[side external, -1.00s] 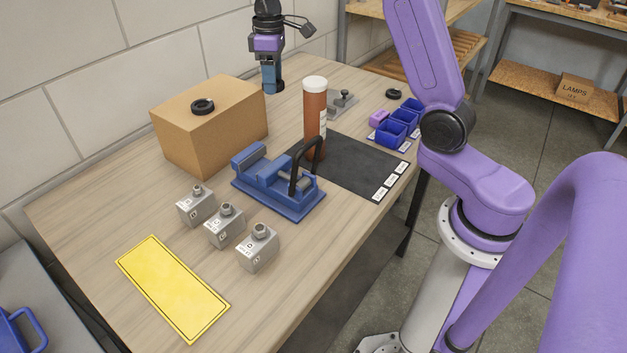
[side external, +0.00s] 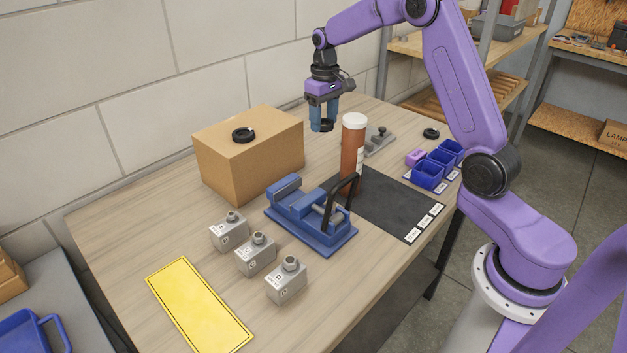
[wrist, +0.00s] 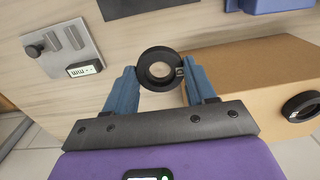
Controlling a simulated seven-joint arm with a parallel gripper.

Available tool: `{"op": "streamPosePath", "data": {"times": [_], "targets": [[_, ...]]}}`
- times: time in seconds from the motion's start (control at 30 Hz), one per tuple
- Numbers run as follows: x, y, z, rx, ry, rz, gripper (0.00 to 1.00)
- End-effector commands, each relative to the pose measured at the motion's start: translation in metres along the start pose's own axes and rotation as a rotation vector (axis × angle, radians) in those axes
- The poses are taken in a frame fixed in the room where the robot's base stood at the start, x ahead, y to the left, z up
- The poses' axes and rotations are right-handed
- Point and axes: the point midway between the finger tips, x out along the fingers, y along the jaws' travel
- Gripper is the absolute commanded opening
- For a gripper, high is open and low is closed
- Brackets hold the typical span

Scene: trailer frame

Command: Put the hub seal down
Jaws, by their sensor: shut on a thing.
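My gripper (side external: 323,119) is in the air over the far part of the workbench, between the cardboard box and the orange bottle. It points down and is shut on a black ring, the hub seal (wrist: 160,51). In the wrist view the ring sits between the two blue fingertips, with its hole facing the camera and bench showing through it. A similar black ring (side external: 243,135) lies on top of the cardboard box (side external: 250,168). Another black ring (side external: 431,133) lies at the far right of the bench, by the blue bins.
An orange bottle with a white cap (side external: 353,145) stands near my gripper. Behind it is a grey plate fixture (side external: 380,141). A blue vise (side external: 310,217), black mat (side external: 395,210), blue bins (side external: 428,175), several grey blocks (side external: 256,257) and a yellow plate (side external: 198,307) occupy the bench.

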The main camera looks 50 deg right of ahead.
Motion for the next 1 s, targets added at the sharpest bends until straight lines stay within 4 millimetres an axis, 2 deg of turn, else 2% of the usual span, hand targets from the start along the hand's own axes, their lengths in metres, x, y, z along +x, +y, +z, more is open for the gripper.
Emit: {"op": "streamPosePath", "data": {"times": [0.03, 0.1, 0.23, 0.5, 0.77, 1.0], "targets": [[0.01, 0.013, 0.0, 0.004, -0.004, 0.003, 0.26], [0.019, 0.026, -0.001, 0.002, -0.003, 0.006, 0.26], [0.031, 0.038, -0.001, -0.002, -0.004, 0.009, 0.26], [0.076, 0.04, -0.001, -0.004, -0.007, 0.009, 0.26], [0.096, 0.04, -0.002, -0.004, -0.004, 0.009, 0.26], [0.126, 0.04, -0.001, -0.003, -0.006, 0.009, 0.26]]}}
